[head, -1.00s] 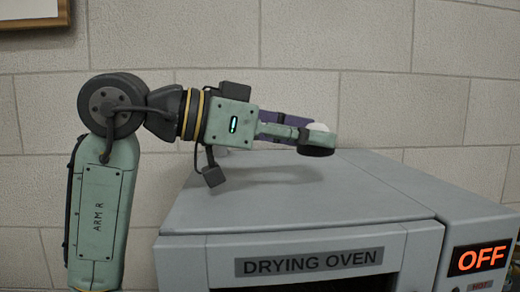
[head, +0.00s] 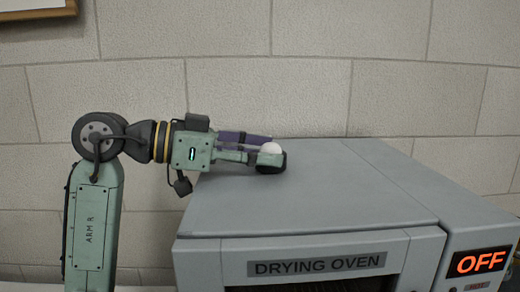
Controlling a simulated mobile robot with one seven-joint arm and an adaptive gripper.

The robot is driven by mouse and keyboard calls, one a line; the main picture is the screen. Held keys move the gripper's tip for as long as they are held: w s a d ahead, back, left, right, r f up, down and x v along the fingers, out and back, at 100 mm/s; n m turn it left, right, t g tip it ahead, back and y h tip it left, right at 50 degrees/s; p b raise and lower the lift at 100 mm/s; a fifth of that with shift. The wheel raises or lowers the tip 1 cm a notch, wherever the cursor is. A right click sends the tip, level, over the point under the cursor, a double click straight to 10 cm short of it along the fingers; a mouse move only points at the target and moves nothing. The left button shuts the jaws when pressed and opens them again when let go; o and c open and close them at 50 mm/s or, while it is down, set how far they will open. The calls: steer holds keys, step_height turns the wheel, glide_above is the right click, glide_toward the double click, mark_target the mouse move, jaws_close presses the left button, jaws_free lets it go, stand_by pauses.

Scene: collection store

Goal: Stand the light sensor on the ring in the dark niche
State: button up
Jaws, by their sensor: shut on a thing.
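My gripper (head: 268,154) reaches right from the arm at the left in the head view, above the back left part of the oven top. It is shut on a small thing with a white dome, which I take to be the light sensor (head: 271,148). The dome shows just above the dark pad of the near finger. The lower part of the sensor is hidden behind that finger. The ring and the dark niche are not in view.
A grey drying oven (head: 330,205) fills the lower right, its broad flat top bare. A display panel reading OFF (head: 480,262) is on its right front. A pale block wall (head: 330,80) stands behind. A framed thing (head: 35,12) hangs at the upper left.

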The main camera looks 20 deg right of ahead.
steer(key=shift+f, duration=0.15)
steer(key=o, duration=1.2)
steer(key=shift+c, duration=0.2)
